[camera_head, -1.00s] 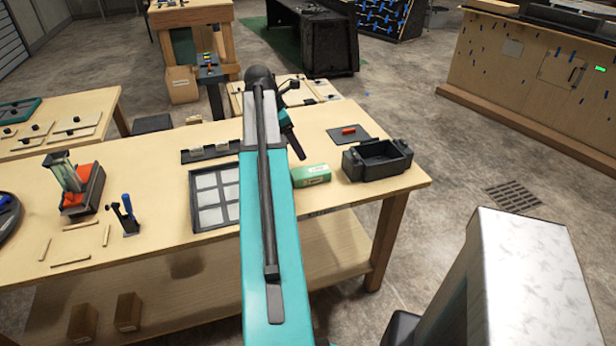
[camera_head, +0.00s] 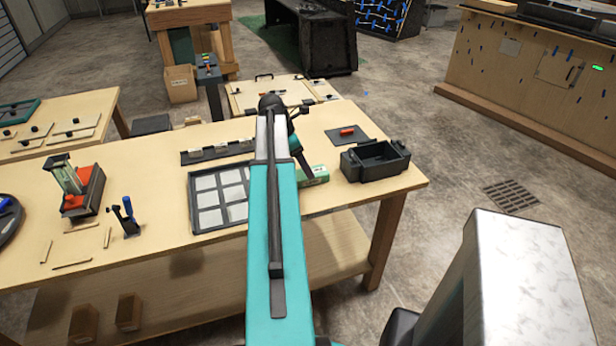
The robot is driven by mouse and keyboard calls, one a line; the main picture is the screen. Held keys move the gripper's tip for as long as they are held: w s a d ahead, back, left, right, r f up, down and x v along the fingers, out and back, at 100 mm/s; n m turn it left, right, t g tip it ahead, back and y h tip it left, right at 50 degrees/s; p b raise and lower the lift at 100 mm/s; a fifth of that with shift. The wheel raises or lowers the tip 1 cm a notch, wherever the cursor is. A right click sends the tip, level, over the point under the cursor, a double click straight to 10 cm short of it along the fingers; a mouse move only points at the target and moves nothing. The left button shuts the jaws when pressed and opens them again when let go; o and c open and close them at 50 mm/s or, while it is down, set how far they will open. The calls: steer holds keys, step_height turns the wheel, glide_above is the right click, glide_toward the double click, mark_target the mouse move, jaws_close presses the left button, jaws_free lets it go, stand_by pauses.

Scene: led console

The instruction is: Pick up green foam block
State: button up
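The green foam block (camera_head: 321,174) lies on the wooden table (camera_head: 345,205), just left of the black bin, with a pale label on its top. My gripper (camera_head: 308,175) is a dark shape at the end of my teal arm, pointing down at the left part of the block. It overlaps the block in this view and hides its left end. I cannot tell whether it touches the block or is above it, and its fingers are too small to tell open from shut.
A black open bin (camera_head: 376,161) stands close right of the block. Behind it a red piece (camera_head: 347,132) lies on a dark mat. A grey-celled tray (camera_head: 221,198) and a dark strip rack (camera_head: 217,150) lie to the left. The table's front edge is near the block.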

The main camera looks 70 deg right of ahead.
steer(key=shift+f, duration=0.1)
stand_by(0.3)
steer(key=shift+p+x, duration=0.85)
steer(key=shift+x, duration=1.7)
steer(key=shift+s, duration=0.1)
steer(key=shift+a, duration=0.1)
steer(key=c, duration=1.2)
steer(key=shift+r+b, duration=0.55)
steer(key=shift+r, duration=1)
steer(key=shift+a+r, duration=0.15)
steer(key=shift+a, duration=0.1)
steer(key=a+b, duration=0.1)
steer(key=a, duration=0.4)
steer(key=s+a+r+b, duration=0.1)
steer(key=a, duration=0.4)
steer(key=s+a+b, duration=0.1)
steer(key=a, duration=0.4)
steer(key=shift+a+r+b, duration=0.2)
steer(key=shift+r+b, duration=0.1)
steer(key=shift+b, duration=0.05)
